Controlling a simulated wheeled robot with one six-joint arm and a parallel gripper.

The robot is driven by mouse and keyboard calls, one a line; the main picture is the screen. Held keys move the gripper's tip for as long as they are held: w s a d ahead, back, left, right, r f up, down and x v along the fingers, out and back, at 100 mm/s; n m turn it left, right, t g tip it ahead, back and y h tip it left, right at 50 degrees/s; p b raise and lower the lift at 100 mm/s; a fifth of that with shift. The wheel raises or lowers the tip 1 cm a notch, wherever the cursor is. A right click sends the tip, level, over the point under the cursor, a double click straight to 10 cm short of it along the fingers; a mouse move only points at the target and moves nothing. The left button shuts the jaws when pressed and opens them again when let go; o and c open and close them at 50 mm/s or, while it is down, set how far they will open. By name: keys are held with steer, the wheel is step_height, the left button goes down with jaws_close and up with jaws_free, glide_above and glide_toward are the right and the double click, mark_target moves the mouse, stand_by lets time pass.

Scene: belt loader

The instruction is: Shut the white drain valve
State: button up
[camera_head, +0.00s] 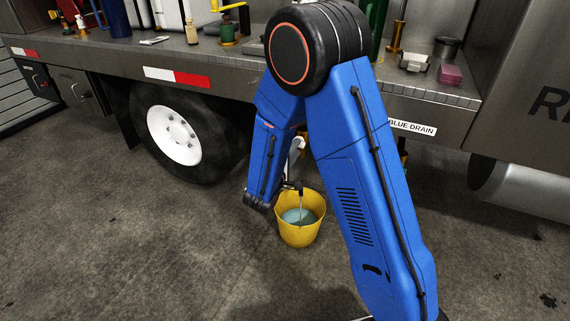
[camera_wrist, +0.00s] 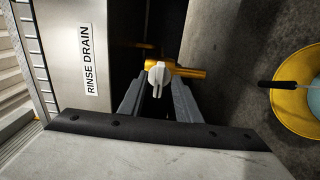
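The white valve handle (camera_wrist: 158,75) sits on a brass pipe (camera_wrist: 190,71) in the wrist view, beside a "RINSE DRAIN" label (camera_wrist: 90,60). The handle looks set across the pipe. My gripper (camera_wrist: 159,88) is open, its two grey fingers on either side of the handle, with small gaps seeming to show. A yellow bucket (camera_head: 300,232) stands on the ground below, also at the right of the wrist view (camera_wrist: 288,104). In the head view my blue arm hides most of the valve area.
The truck deck (camera_head: 230,55) holds bottles, brass fittings and a pink block (camera_head: 450,75). A "BLUE DRAIN" label (camera_head: 412,127) is on the deck edge, right of my arm. A wheel (camera_head: 175,135) is at the left. The concrete floor in front is mostly clear.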

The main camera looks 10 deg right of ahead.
steer(key=v, duration=1.6)
steer(key=shift+s+a, duration=0.2)
steer(key=shift+s, duration=0.15)
steer(key=s+d+r+m+g, duration=0.35)
steer(key=s+d+g, duration=0.3)
steer(key=d, duration=0.45)
steer(key=s+d+r+m+g, duration=0.35)
steer(key=s+d+g, duration=0.3)
steer(key=d, duration=0.45)
steer(key=s+d+m+g+y, duration=0.1)
steer(key=s+m+y, duration=0.3)
steer(key=s, duration=0.5)
steer(key=s+a+r+t+y, duration=0.4)
steer(key=r+y, duration=0.2)
steer(key=shift+s+a+r+y, duration=0.2)
steer(key=shift+s+a+y, duration=0.1)
steer(key=shift+s, duration=0.1)
